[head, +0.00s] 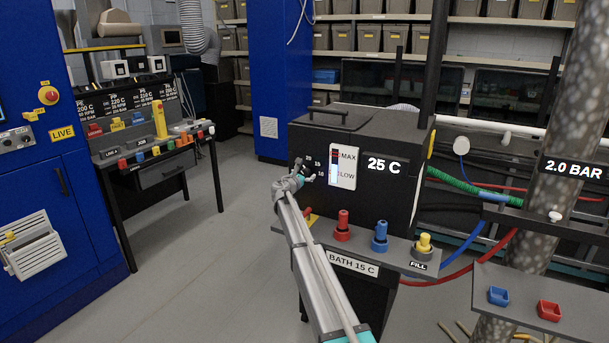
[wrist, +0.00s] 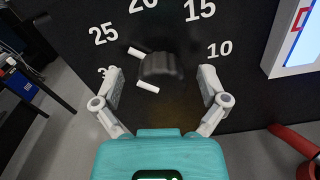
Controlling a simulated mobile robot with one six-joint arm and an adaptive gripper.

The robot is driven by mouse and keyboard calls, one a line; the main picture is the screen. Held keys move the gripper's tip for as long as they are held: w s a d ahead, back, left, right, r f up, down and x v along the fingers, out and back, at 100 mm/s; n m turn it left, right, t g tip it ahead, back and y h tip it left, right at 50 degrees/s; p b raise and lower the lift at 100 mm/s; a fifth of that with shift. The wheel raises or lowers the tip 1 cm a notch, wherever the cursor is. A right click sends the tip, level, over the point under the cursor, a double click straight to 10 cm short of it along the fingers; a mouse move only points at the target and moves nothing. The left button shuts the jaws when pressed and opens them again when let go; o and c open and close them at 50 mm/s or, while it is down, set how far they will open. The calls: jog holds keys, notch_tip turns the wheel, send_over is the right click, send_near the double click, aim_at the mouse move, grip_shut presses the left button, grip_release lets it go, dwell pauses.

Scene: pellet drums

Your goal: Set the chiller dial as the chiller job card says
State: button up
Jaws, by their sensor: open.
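The chiller (head: 357,125) is a black box whose display (head: 384,166) reads 25 C. A label (head: 353,263) on the shelf front below it reads BATH 15 C. In the wrist view the dial (wrist: 161,68) is a dark knob with two white marks on its left side, among the numbers 10, 15, 20 and 25; which mark is the pointer I cannot tell. My gripper (wrist: 161,80) is open, with one finger on each side of the dial, and contact is not clear. In the head view my gripper (head: 304,178) hides most of the dial.
A MAX/LOW level gauge (head: 343,167) is right of the dial. Red (head: 342,228), blue (head: 380,238) and yellow (head: 423,245) fittings stand on the shelf below. A bench (head: 150,145) with dryer cards stands left; the floor between is clear.

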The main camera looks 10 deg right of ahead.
jog(key=c, duration=1)
jog(key=shift+a, duration=0.15)
jog(key=shift+c, duration=0.7)
